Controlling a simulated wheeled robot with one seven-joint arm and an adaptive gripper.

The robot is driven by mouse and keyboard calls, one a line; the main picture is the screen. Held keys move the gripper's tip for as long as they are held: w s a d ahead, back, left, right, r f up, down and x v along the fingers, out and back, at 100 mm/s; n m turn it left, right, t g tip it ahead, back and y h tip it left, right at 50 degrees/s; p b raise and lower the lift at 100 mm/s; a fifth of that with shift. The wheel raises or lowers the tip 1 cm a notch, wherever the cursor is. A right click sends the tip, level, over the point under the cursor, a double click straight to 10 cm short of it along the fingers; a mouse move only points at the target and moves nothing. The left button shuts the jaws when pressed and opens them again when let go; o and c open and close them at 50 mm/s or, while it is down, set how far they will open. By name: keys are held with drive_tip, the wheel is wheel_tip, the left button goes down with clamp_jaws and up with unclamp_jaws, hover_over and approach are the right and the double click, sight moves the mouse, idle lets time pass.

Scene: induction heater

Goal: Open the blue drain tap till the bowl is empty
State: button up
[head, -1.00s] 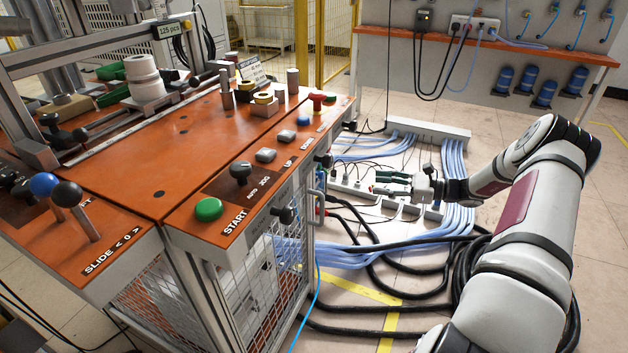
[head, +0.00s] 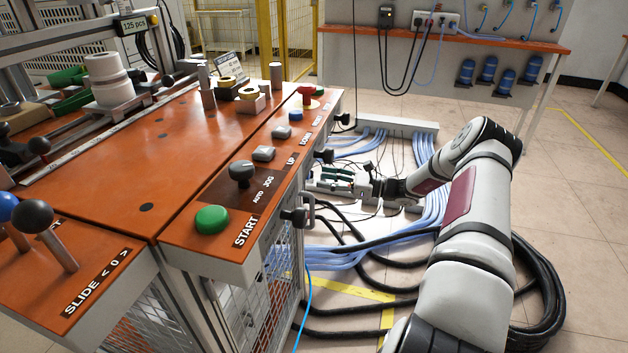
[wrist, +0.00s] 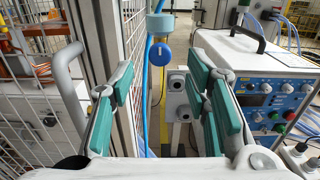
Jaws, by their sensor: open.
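The blue drain tap (wrist: 159,54) is a round blue knob below a pale blue-grey fitting (wrist: 160,22), in the upper middle of the wrist view. The bowl is not clearly shown, and I cannot tell how much liquid it holds. My gripper (wrist: 165,78) is open and empty, with its teal pads to the left and right of the tap's line. The tap appears ahead of the fingertips and apart from them. In the head view my gripper (head: 335,180) is low beside the machine's right side; the tap is not seen there.
The orange-topped machine (head: 110,190) stands at the left, with a mesh side and a grey handle (wrist: 68,65) near my left finger. Black hoses (head: 350,290) lie on the floor.

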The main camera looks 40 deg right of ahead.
drive_tip(key=shift+b+x, duration=0.4)
drive_tip(key=shift+x, duration=1.75)
clamp_jaws()
